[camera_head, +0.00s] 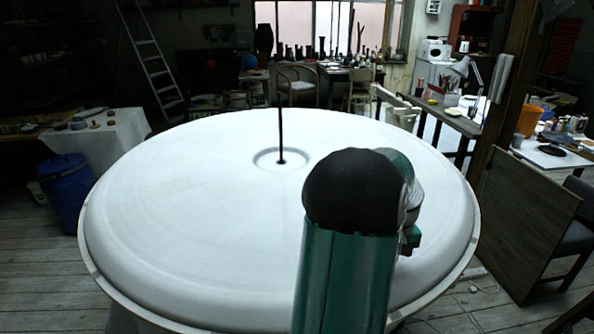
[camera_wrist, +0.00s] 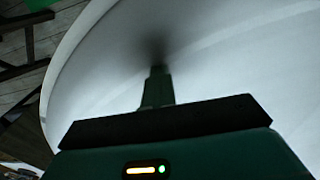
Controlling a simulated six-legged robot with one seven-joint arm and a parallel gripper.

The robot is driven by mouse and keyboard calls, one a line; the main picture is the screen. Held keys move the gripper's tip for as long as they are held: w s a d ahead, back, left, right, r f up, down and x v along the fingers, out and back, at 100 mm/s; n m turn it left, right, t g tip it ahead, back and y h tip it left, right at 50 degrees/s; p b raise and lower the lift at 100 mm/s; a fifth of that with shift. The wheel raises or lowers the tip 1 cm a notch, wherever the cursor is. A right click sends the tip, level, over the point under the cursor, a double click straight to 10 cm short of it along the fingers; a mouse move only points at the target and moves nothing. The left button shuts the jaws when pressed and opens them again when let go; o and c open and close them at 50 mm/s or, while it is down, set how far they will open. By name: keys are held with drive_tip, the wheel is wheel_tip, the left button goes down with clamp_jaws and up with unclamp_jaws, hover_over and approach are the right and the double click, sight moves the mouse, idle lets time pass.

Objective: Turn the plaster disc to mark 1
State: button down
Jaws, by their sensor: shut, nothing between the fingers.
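The plaster disc (camera_head: 190,200) is a wide white round slab with a raised rounded rim. A thin dark upright rod (camera_head: 280,135) stands in a shallow ring-shaped hollow at its middle. In the wrist view the disc (camera_wrist: 230,80) fills most of the picture, with its curved edge at the left. My gripper (camera_wrist: 157,72) is shut and empty, pointing at the white surface, with a dark blurred shadow just beyond its tips. I cannot tell whether the tips touch the disc. In the head view my arm hides the fingers and part of the disc's right side. No mark is visible.
A blue bin (camera_head: 66,190) and a cloth-covered table (camera_head: 105,140) stand left of the disc. A ladder (camera_head: 155,65) leans behind. At the right are a wooden board (camera_head: 525,215), a post and cluttered tables. Cables lie on the floor at lower right.

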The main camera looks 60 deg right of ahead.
sight(401, 262)
drive_tip(key=shift+a+f, duration=0.3)
drive_tip(key=shift+s+d+r, duration=0.1)
drive_tip(key=shift+s+d, duration=0.15)
drive_tip(key=shift+d, duration=0.25)
drive_tip(key=shift+s+d, duration=0.25)
drive_tip(key=shift+d, duration=0.25)
drive_tip(key=shift+s+d, duration=0.3)
drive_tip(key=shift+d, duration=0.35)
drive_tip(key=shift+s+d, duration=0.25)
drive_tip(key=shift+d, duration=0.4)
drive_tip(key=shift+a, duration=0.15)
drive_tip(key=shift+d+r, duration=0.2)
drive_tip(key=shift+r, duration=3.5)
